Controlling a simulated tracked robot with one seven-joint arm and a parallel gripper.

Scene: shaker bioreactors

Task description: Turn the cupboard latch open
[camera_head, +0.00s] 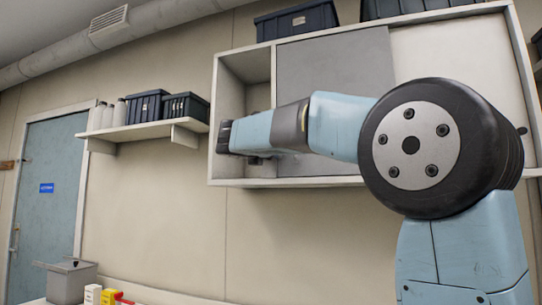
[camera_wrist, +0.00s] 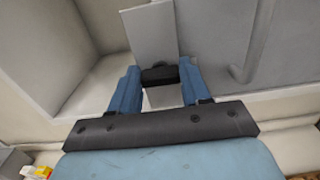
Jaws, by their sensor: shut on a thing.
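The wall cupboard (camera_head: 300,183) is pale, with a grey panel (camera_head: 335,62) across its middle and an open compartment at its left. My gripper (camera_head: 225,136) is at the cupboard's lower left part in the head view, where its fingertips are hard to make out. In the wrist view, its two blue fingers (camera_wrist: 158,80) are shut on a small dark latch (camera_wrist: 158,74).
Dark bins (camera_head: 296,20) stand on top of the cupboard. A shelf (camera_head: 140,132) at the left holds bottles and dark bins. A grey box (camera_head: 70,280) and small coloured boxes (camera_head: 107,297) are at the lower left. The wall below the cupboard is clear.

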